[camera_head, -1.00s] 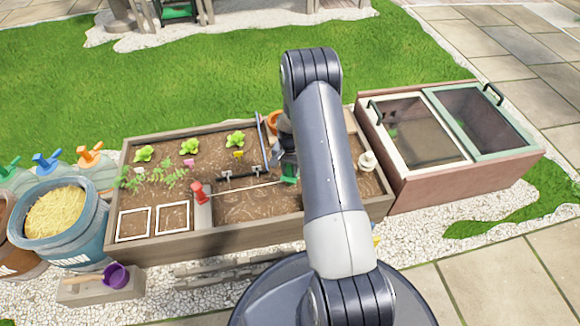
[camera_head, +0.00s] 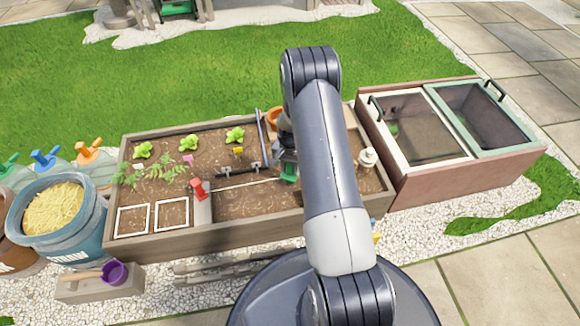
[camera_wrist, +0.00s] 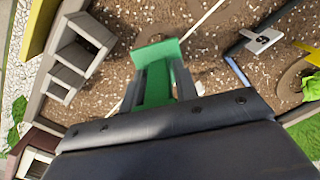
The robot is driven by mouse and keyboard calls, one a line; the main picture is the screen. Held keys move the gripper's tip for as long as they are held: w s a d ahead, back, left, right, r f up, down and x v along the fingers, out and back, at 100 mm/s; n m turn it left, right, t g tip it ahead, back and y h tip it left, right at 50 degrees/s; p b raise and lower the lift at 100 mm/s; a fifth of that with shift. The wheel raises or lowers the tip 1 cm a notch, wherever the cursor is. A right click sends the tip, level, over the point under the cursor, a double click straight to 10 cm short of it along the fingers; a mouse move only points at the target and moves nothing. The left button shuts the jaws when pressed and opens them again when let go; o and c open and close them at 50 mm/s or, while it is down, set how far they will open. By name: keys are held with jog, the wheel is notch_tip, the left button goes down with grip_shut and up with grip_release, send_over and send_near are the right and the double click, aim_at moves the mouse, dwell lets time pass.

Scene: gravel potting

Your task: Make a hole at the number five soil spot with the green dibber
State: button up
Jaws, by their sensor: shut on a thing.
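The green dibber (camera_wrist: 157,72) is held in my gripper (camera_wrist: 158,92), which is shut on its green handle in the wrist view. In the head view a bit of its green (camera_head: 290,172) shows below my gripper (camera_head: 285,155), mostly hidden by my arm. The dibber's tip is hidden, so I cannot tell whether it touches the soil. The brown soil (camera_head: 245,202) of the wooden planter (camera_head: 215,238) lies below.
A red-handled tool (camera_head: 198,189) stands left of my gripper. Green seedlings (camera_head: 190,144) grow at the back left, and white square frames (camera_head: 133,221) lie at the front left. A two-lidded box (camera_head: 455,172) stands right of the planter. A white line crosses the soil.

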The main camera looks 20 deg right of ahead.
aim_at(290, 176)
jog(key=shift+f+b, duration=1.85)
jog(key=shift+f, duration=0.85)
jog(key=shift+r+p, duration=3.15)
jog(key=shift+r, duration=1.95)
jog(key=shift+r+p, duration=1.55)
jog(key=shift+r, duration=0.9)
